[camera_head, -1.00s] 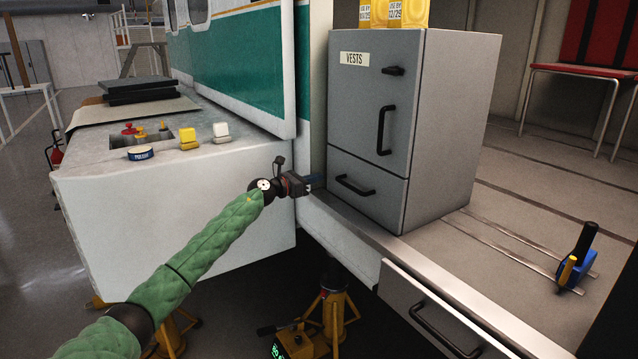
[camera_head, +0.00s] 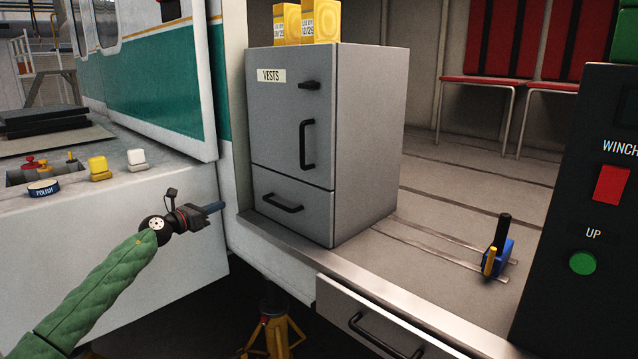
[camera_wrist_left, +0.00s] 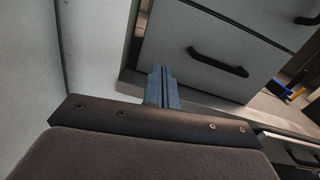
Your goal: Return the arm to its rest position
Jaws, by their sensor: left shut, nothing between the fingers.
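My left arm, in a green padded sleeve, comes in from the lower left of the head view. My left gripper (camera_head: 214,207) is at its end, shut and empty, in front of the helicopter's side and left of the grey vests cabinet (camera_head: 290,140). In the left wrist view the blue-grey fingers (camera_wrist_left: 162,88) are together, with the cabinet's lower drawer handle (camera_wrist_left: 218,62) beyond them. The fingers look apart from the cabinet. My right gripper is in neither view.
A white-topped bench (camera_head: 110,185) with a polish tin (camera_head: 43,188) and coloured blocks stands left. A black winch panel (camera_head: 590,200) is at the right. A blue tool (camera_head: 500,255) sits on the floor.

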